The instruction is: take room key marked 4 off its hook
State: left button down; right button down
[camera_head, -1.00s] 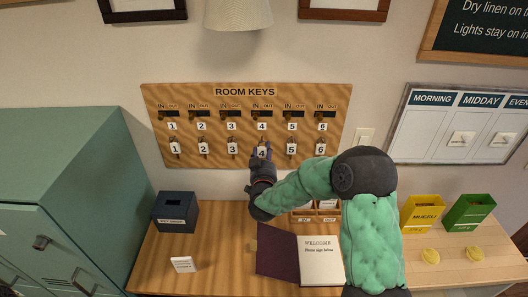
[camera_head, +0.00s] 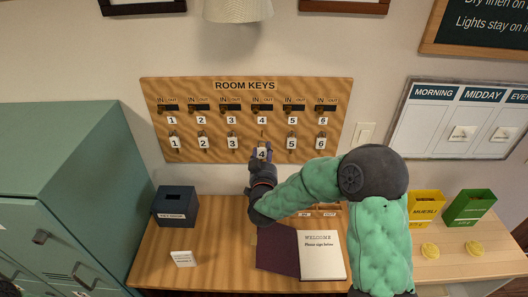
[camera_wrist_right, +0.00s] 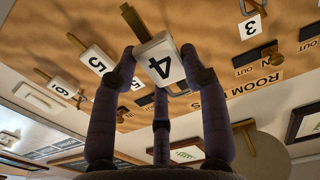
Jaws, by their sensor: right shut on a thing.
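The key marked 4 has a white tag (camera_head: 262,154) that hangs lower than its row neighbours on the wooden ROOM KEYS board (camera_head: 245,86). My right gripper (camera_head: 260,150) is shut on this tag from below. In the right wrist view the tag (camera_wrist_right: 159,64) sits between my dark fingertips (camera_wrist_right: 158,58), its 4 facing the camera. A brass piece (camera_wrist_right: 134,23) shows just beyond the tag; whether it still touches the hook I cannot tell. My left gripper is out of view.
Keys 3 (camera_head: 232,143) and 5 (camera_head: 292,143) hang close on either side. Below are a dark key box (camera_head: 176,206), an open guest book (camera_head: 320,256) and a small card (camera_head: 182,258) on the wooden desk (camera_head: 222,240). A green locker stands left.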

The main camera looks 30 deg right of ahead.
jog(key=shift+v, duration=2.1)
